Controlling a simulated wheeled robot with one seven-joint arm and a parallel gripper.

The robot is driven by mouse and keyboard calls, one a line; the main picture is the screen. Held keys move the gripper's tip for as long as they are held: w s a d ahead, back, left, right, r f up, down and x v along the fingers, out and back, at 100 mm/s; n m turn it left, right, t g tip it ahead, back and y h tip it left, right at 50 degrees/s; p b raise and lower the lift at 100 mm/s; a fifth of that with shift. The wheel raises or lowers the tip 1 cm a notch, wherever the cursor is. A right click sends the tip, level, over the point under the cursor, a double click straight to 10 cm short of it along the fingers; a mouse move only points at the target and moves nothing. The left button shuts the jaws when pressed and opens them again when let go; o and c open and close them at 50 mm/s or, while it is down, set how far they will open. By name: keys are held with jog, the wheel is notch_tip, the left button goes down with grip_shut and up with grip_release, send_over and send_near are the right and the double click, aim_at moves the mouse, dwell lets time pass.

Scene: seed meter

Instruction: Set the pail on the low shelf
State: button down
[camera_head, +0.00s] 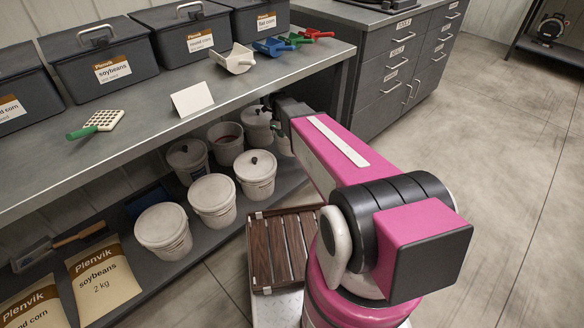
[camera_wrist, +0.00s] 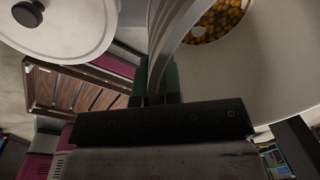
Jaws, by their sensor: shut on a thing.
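The pail (camera_wrist: 240,75) is pale and open, with yellow-orange seeds inside. It fills the upper right of the wrist view. My gripper (camera_wrist: 157,80) is shut on its rim, one green finger pad on each side of the wall. In the head view my arm reaches in under the worktop, and its end (camera_head: 272,104) is at the back right of the low shelf (camera_head: 205,238). My arm hides most of the held pail there. I cannot tell whether its base touches the shelf.
Several white pails stand on the low shelf, including a black-knobbed lidded one (camera_head: 255,178) and an open one (camera_head: 226,143). A lidded pail (camera_wrist: 65,28) is close in the wrist view. The worktop (camera_head: 150,133) overhangs.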

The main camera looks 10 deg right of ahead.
notch_tip(320, 180, down, 14)
jog(key=shift+f, duration=0.25)
dwell(0.6)
jog(key=shift+f, duration=0.1)
jog(key=c, duration=1.3)
grip_release()
notch_tip(320, 180, up, 12)
jog(key=s, duration=0.1)
jog(key=s+d+r+n, duration=0.3)
jog(key=s+r+n, duration=0.2)
jog(key=s+n, duration=0.6)
jog(key=s+d+r+n, duration=0.3)
jog(key=s+r+n, duration=0.2)
jog(key=s+n, duration=0.6)
jog(key=shift+r+n+g+y, duration=0.15)
jog(key=shift+n+g+y, duration=0.2)
jog(key=shift+n, duration=1.75)
